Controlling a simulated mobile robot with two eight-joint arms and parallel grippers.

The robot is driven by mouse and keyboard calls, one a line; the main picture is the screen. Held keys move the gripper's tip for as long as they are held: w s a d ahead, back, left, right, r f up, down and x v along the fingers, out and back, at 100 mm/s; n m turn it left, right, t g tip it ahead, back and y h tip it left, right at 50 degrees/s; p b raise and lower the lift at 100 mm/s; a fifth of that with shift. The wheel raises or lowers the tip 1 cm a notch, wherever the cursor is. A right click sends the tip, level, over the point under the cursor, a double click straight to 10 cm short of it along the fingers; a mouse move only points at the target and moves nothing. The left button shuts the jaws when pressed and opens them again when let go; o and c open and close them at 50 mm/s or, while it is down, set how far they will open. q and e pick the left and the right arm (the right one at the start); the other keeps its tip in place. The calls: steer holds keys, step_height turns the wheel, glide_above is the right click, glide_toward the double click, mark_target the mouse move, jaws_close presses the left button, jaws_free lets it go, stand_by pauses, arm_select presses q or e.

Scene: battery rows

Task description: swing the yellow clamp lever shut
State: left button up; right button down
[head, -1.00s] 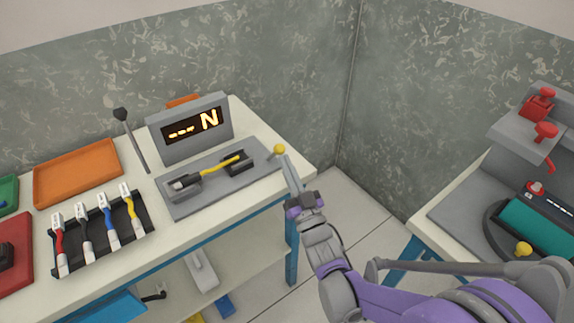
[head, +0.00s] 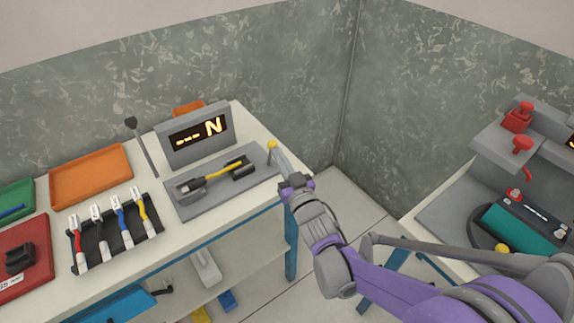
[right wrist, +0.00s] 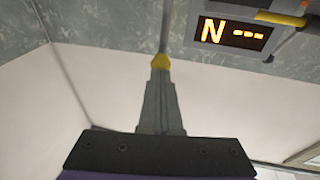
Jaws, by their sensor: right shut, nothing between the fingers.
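The clamp lever's yellow ball knob (head: 272,145) stands on a short stalk at the right end of the grey test plate (head: 200,207) in the head view. In the right wrist view the knob (right wrist: 160,61) sits right at my fingertips, with a grey rod running up behind it. My right gripper (head: 275,153) is shut and empty, its fingertips against or very close to the knob; contact cannot be told for sure. A yellow cable (head: 225,170) lies between two dark holders on the plate. My left gripper is not in view.
The display (head: 195,135) stands behind the plate and also shows in the right wrist view (right wrist: 235,33). A rack of coloured cables (head: 105,250) and an orange tray (head: 90,175) are to the left. A second bench with red knobs (head: 517,118) stands at the right.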

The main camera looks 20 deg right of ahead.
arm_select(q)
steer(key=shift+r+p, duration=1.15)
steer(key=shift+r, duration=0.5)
arm_select(e)
steer(key=w+a+r+g, duration=0.1)
steer(key=w+a+r, duration=0.1)
steer(key=w, duration=0.7)
steer(key=shift+w+a, duration=0.3)
steer(key=shift+a, duration=0.45)
steer(key=shift+w+f, duration=0.1)
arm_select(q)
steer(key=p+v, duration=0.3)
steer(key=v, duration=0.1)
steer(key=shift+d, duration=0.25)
arm_select(e)
steer(key=s+r, duration=0.9)
steer(key=r, duration=0.1)
steer(key=shift+s+d, duration=0.3)
steer(key=shift+s, duration=0.1)
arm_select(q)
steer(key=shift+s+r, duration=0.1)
